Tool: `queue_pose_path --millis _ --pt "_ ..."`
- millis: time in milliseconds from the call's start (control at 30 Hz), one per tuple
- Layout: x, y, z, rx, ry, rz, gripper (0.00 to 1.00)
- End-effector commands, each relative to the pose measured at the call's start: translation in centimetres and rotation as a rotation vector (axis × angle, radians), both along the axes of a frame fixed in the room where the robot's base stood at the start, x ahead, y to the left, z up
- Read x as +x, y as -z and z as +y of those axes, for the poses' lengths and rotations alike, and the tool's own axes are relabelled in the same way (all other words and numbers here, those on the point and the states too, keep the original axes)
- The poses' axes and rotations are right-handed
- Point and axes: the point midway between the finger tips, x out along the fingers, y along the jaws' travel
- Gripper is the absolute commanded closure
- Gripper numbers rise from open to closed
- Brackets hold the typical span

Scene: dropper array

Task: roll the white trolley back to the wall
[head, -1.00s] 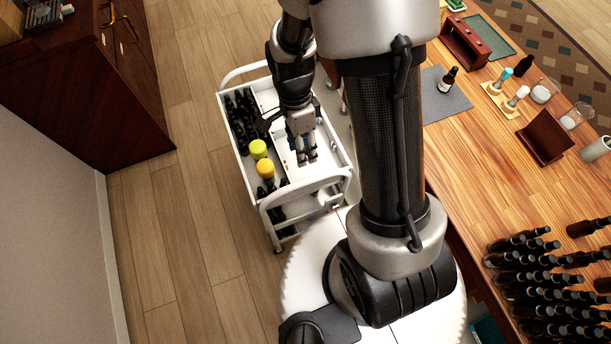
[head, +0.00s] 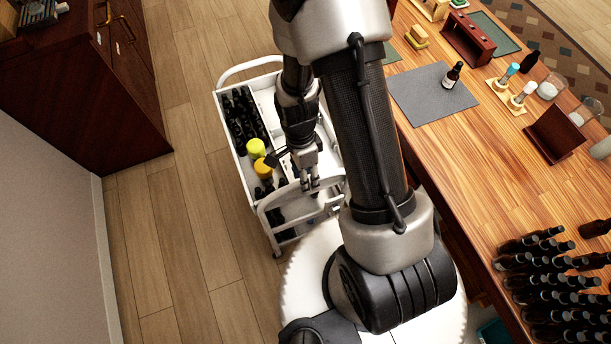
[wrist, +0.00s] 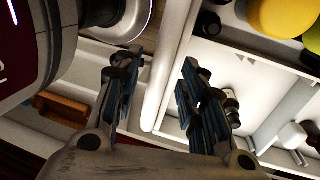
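The white trolley (head: 231,135) stands on the wood floor left of the table in the head view. It has a looped rail at each end, and its top tray holds dark bottles and yellow-capped ones. My gripper (head: 315,184) is at the trolley's near rail (head: 276,197). In the wrist view my gripper (wrist: 157,68) is open, and the white rail (wrist: 168,62) runs between its two fingers with gaps on both sides. I cannot tell how deep the rail sits between them. The pale wall (head: 48,190) is at the far left.
A dark red cabinet (head: 90,95) stands at upper left. Bare floor (head: 190,230) lies between wall and trolley. The wooden table (head: 470,180) on the right carries a grey mat (head: 425,98) and many dark bottles (head: 555,275).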

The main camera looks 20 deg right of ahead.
Motion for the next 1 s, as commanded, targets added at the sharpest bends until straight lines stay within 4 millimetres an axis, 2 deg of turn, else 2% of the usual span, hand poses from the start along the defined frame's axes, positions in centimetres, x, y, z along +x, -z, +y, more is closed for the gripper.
queue_pose_path --millis 300,867,1000 --pt "-0.02 0.15 0.0 0.0 0.0 -0.001 0.62" --pt "-0.02 0.14 0.0 0.0 0.0 -0.001 0.99" --pt "-0.02 0.13 0.0 0.0 0.0 -0.001 1.0"
